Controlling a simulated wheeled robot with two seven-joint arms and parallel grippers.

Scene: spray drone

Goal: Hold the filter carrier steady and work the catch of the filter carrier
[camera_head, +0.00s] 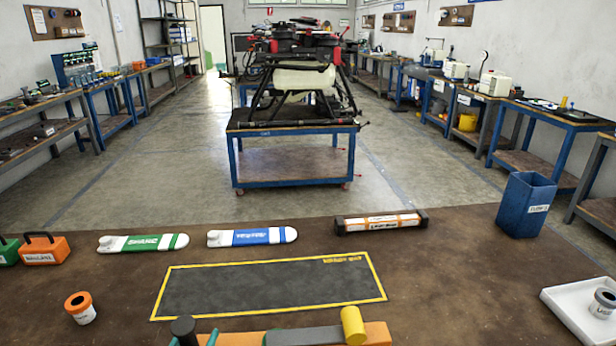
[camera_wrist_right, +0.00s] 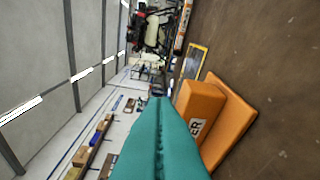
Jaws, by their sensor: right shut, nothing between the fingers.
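The filter carrier (camera_head: 374,334) is an orange body at the bottom edge of the head view, cut off by the frame. A grey-green bar lies along it, with an upright yellow knob (camera_head: 353,325) at its right end. A black knob (camera_head: 183,331) stands at its left. My left gripper (camera_head: 195,340) has its teal fingers apart around the black knob, with a gap on the right side. In the right wrist view, my right gripper (camera_wrist_right: 158,100) is shut and empty, beside an orange block (camera_wrist_right: 200,105) with a partly hidden label ending in "ER".
A yellow-bordered dark mat (camera_head: 270,285) lies on the brown bench. Behind it lie a green-white bar (camera_head: 143,243), a blue-white bar (camera_head: 252,237) and an orange-black cartridge (camera_head: 380,222). A blue bin (camera_head: 526,205) and white tray (camera_head: 575,310) stand right; an orange-topped jar (camera_head: 80,308) stands left.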

